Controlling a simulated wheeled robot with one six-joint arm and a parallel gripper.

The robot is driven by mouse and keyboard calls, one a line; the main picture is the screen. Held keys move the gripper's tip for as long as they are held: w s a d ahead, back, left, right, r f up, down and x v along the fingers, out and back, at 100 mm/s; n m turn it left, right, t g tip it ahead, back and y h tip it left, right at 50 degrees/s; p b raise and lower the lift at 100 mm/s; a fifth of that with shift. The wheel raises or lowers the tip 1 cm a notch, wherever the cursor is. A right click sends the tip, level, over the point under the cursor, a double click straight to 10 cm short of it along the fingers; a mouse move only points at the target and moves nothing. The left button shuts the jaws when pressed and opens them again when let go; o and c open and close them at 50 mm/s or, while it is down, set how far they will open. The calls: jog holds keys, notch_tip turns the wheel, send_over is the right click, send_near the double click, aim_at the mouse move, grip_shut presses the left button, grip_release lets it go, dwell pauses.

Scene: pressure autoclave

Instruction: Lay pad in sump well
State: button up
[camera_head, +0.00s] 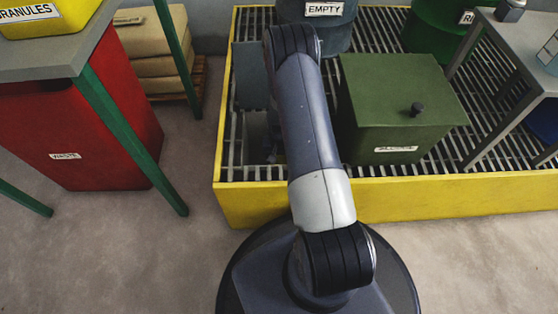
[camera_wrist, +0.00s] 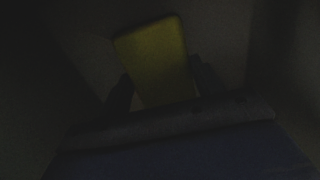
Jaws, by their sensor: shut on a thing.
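The yellow pad (camera_wrist: 152,55) shows dimly in the wrist view, a flat piece with rounded corners. My gripper (camera_wrist: 160,85) is shut on it, one dark finger at each side. Dark walls (camera_wrist: 275,50) surround it, so the pad is down inside the sump well. In the head view the sump well (camera_head: 256,128) is an opening in the yellow-edged grating, left of my arm, with a grey panel (camera_head: 248,72) upright behind it. My gripper is mostly hidden there behind my arm, and the pad cannot be seen. Whether the pad touches the well floor cannot be told.
A green lidded box (camera_head: 395,105) stands on the grating just right of my arm. A drum marked EMPTY (camera_head: 322,30) stands behind. A red waste bin (camera_head: 75,130) and a green-legged table (camera_head: 125,135) are at left. A grey table (camera_head: 515,45) is at right.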

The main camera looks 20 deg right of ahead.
aim_at(279, 160)
jog(key=shift+f, duration=0.4)
jog(key=shift+f, duration=0.2)
jog(key=o, duration=1)
jog(key=shift+r, duration=0.15)
notch_tip(279, 160, up, 12)
jog(key=p, duration=0.4)
jog(key=shift+r, duration=0.15)
